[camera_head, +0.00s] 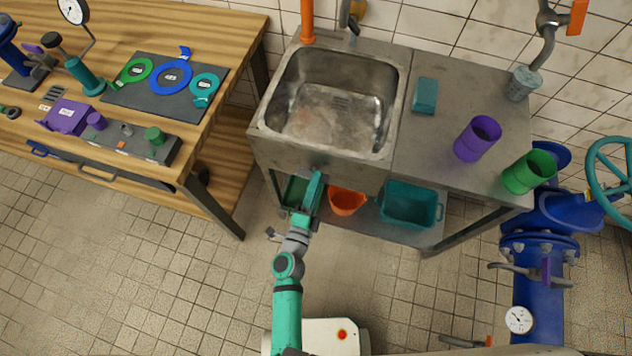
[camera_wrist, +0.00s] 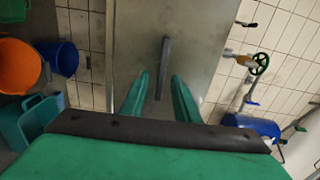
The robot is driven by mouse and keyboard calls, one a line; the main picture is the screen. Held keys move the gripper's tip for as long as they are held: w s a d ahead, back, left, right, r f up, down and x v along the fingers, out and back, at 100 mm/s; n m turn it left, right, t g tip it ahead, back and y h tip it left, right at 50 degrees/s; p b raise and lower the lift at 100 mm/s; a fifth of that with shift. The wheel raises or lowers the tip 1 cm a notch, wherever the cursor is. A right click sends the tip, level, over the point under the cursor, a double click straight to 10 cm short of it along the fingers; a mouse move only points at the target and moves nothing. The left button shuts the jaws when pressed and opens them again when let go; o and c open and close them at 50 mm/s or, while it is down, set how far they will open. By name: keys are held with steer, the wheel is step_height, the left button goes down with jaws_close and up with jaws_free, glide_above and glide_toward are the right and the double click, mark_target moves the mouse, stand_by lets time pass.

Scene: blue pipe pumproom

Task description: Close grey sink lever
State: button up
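My gripper (camera_head: 313,188) is at the front of the steel sink (camera_head: 272,130), just below its front edge. The wrist view shows my gripper (camera_wrist: 160,76) open, with its two green fingers apart. A slim dark grey bar, which looks like the grey sink lever (camera_wrist: 164,62), stands out against the flat metal panel (camera_wrist: 205,50). Its near end appears between my fingertips, with a gap on both sides. Whether the fingers reach around it in depth, I cannot tell. In the head view my gripper hides most of that spot.
Below the sink are an orange bucket (camera_head: 346,202) and a teal crate (camera_head: 408,206). A wooden workbench (camera_head: 240,25) stands left. Blue pipes (camera_head: 540,290) are at right. The tiled floor in front is mostly free.

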steer(key=v, duration=1)
steer(key=shift+s, duration=0.3)
steer(key=s+d+r+n+g+y, duration=0.1)
steer(key=s+r+n+y, duration=0.1)
steer(key=s+r+n, duration=0.4)
steer(key=s+d+r+n+y, duration=0.1)
steer(key=s+r+n+y, duration=0.2)
steer(key=s+r+n, duration=0.4)
steer(key=s+n, duration=0.4)
steer(key=n, duration=0.4)
steer(key=shift+s+g+y, duration=0.3)
steer(key=shift+s+g, duration=0.1)
